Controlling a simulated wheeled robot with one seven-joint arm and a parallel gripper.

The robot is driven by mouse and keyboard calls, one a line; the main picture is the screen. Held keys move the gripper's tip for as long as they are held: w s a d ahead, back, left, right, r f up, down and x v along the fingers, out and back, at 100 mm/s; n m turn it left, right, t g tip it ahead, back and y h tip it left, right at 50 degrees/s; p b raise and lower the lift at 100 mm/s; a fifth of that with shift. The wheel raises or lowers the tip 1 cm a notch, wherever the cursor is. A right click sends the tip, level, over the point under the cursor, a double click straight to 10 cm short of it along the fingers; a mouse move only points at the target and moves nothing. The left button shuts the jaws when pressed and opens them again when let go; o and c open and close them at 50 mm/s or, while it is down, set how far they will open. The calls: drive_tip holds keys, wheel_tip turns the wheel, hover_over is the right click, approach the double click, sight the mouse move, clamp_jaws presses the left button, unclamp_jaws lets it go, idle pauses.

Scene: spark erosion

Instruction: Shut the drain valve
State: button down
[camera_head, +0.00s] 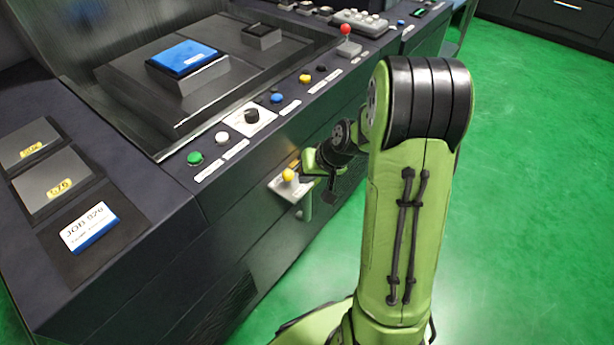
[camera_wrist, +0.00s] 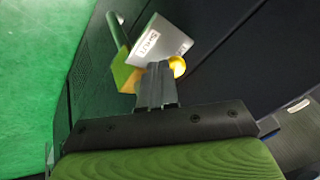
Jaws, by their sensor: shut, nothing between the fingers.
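The drain valve (camera_head: 287,188) is a grey block on the machine's front panel, with a yellow ball knob (camera_head: 289,175) and a short green pipe (camera_head: 306,205) below it. In the wrist view the valve's grey block (camera_wrist: 160,40) carries a white label too small to read. A yellow lever part (camera_wrist: 125,72) shows on its left and the yellow ball (camera_wrist: 178,66) on its right. My gripper (camera_wrist: 155,72) is shut and empty, its fingertips close against the valve between these yellow parts. Whether they touch is unclear. In the head view my gripper (camera_head: 318,172) is partly hidden by my arm.
Buttons, including a green one (camera_head: 195,158) and a blue one (camera_head: 277,98), line the ledge above the valve. A red-knobbed lever (camera_head: 345,30) stands farther back. The green floor (camera_head: 540,190) to the right is open.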

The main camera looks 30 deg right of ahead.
drive_tip(key=s+r+p, duration=0.3)
drive_tip(key=s+r, duration=0.2)
drive_tip(key=r, duration=0.4)
drive_tip(key=s+a+r+n+h+p, duration=0.1)
drive_tip(key=s+a+r+p, duration=0.2)
drive_tip(key=s+r, duration=0.6)
drive_tip(key=s+a+r+n+h+p, duration=0.2)
drive_tip(key=s+a+r+p, duration=0.2)
drive_tip(key=s+r, duration=0.5)
drive_tip(key=shift+a+r+p, duration=0.2)
drive_tip(key=shift+r+p, duration=0.2)
drive_tip(key=shift+p, duration=0.25)
